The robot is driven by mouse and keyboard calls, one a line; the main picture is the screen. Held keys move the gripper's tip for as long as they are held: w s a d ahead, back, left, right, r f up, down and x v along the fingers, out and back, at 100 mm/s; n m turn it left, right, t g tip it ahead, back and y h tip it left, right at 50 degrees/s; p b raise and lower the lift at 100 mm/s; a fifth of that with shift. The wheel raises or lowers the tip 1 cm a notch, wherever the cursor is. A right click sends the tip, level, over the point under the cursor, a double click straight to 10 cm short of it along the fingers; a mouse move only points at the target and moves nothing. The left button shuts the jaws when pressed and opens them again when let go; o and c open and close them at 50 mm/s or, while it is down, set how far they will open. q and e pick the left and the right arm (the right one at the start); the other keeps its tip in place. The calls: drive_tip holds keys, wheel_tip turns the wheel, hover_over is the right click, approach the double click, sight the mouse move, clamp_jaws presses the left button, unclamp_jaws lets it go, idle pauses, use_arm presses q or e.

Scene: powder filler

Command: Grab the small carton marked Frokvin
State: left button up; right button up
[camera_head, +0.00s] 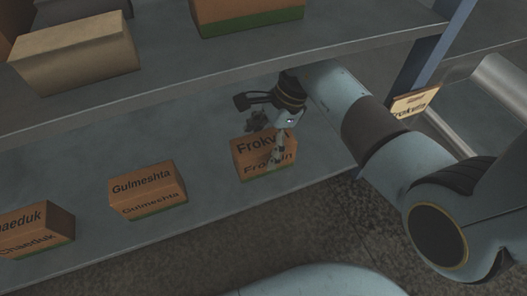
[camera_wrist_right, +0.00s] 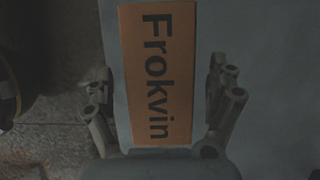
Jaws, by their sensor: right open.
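The small carton marked Frokvin (camera_head: 262,165) is orange-brown with a green bottom edge and stands on the lower shelf. My right gripper (camera_head: 267,128) is over its back part and hides some of its top. In the right wrist view the Frokvin carton (camera_wrist_right: 158,75) lies between the two spread fingers of the right gripper (camera_wrist_right: 165,100), with a gap on each side. The right gripper is open and holds nothing. My left gripper is not in view.
On the lower shelf (camera_head: 100,150), the Gulmeshta carton (camera_head: 147,190) and the Chaeduk carton (camera_head: 35,230) stand left of Frokvin. An upper shelf (camera_head: 200,60) holds a tan box (camera_head: 75,55) and an orange-green box (camera_head: 247,15). A blue post (camera_head: 428,50) rises at right, near a Frokvin label (camera_head: 414,103).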

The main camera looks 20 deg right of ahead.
drive_tip(key=c, duration=1.7)
